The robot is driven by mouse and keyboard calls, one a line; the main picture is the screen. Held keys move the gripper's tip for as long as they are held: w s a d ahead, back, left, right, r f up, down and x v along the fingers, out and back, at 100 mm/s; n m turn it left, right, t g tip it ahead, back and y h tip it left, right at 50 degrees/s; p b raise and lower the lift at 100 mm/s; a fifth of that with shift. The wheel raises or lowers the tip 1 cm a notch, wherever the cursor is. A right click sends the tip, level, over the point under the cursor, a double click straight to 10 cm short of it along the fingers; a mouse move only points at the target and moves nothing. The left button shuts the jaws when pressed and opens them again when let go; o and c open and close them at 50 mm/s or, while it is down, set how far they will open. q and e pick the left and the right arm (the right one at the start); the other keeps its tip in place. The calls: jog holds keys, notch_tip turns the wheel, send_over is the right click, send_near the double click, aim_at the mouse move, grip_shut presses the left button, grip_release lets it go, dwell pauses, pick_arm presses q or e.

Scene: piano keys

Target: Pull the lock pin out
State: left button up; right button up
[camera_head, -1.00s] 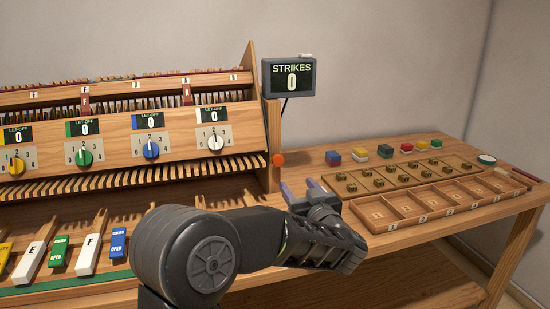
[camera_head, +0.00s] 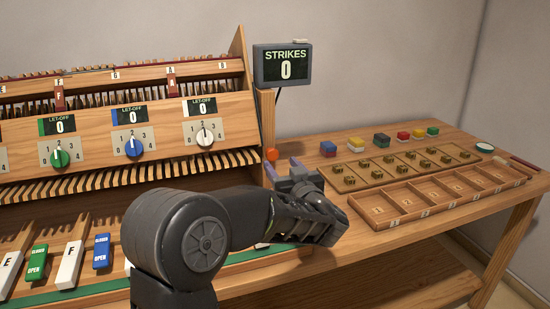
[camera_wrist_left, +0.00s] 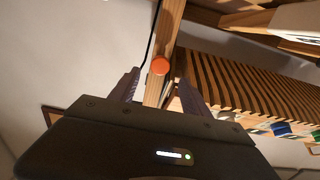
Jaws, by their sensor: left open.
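The lock pin shows as an orange round knob (camera_head: 271,154) on the right end post of the wooden piano frame. In the left wrist view the orange knob (camera_wrist_left: 160,65) sits on the wooden post, just beyond and between the two fingertips. My left gripper (camera_head: 284,165) is open and empty, its purple-grey fingers pointing up at the knob from just below and to the right. In the left wrist view the fingers (camera_wrist_left: 158,85) stand apart on either side of the post. Contact with the knob does not show. My right gripper is not in view.
The strikes display (camera_head: 285,66) reads 0 above the post. Let-off dials, including a white one (camera_head: 204,136), line the frame at left. Colored blocks (camera_head: 383,145), a brass-piece board (camera_head: 376,180) and a compartment tray (camera_head: 400,215) lie on the bench at right.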

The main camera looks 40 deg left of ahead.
aim_at(273, 155)
pick_arm(q)
jog(key=x, duration=0.5)
jog(key=shift+w+a, duration=0.2)
jog(key=shift+a, duration=0.1)
jog(key=shift+c, duration=0.4)
grip_shut()
dwell(0.7)
